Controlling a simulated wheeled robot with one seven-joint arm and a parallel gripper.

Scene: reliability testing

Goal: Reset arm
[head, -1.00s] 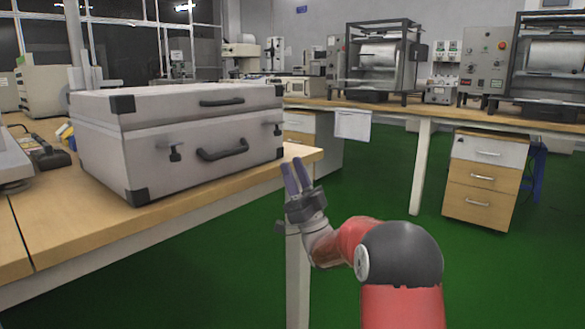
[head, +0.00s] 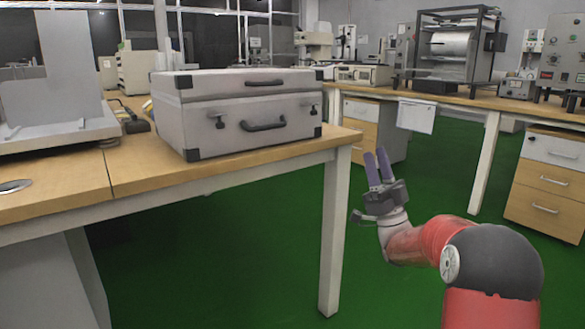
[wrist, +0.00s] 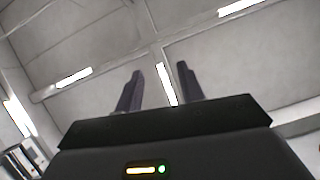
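My gripper (head: 377,166) points upward in the head view, to the right of the near table's corner and apart from it. Its two purple-grey fingers stand apart with nothing between them. In the wrist view, my gripper (wrist: 158,88) shows both fingers spread against the ceiling and its lights, with empty space between them. My red and black arm is bent at the lower right of the head view.
A closed grey case (head: 240,115) sits on the wooden table (head: 230,165) at left, beside a white device (head: 60,120). A bench (head: 450,100) with machines runs along the back. A drawer cabinet (head: 545,180) stands at right. Green floor (head: 260,250) is open between.

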